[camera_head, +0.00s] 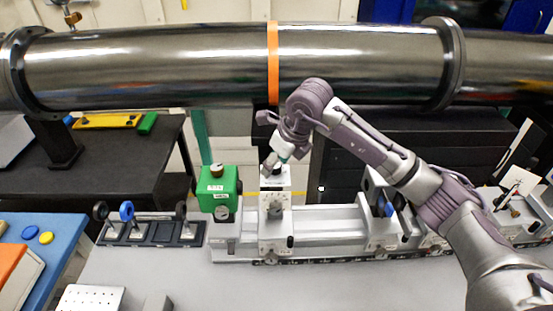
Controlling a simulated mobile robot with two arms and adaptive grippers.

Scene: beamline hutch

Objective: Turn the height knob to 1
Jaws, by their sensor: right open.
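A white upright stage (273,236) stands on the bench rail near the middle of the head view. Its front carries a dark knob (275,208) with dial marks around it. The marks and the knob's setting are too small to read, and I cannot make out a height label. My right gripper (272,146) is open, above and just behind the top of this stage. It appears empty and apart from the front knob. My left gripper is not in view.
A green box (219,188) with a gauge stands just left of the stage. A rack of ringed optics (150,230) lies further left. A large steel pipe (180,65) crosses behind my right arm. The grey bench top (330,285) in front is clear.

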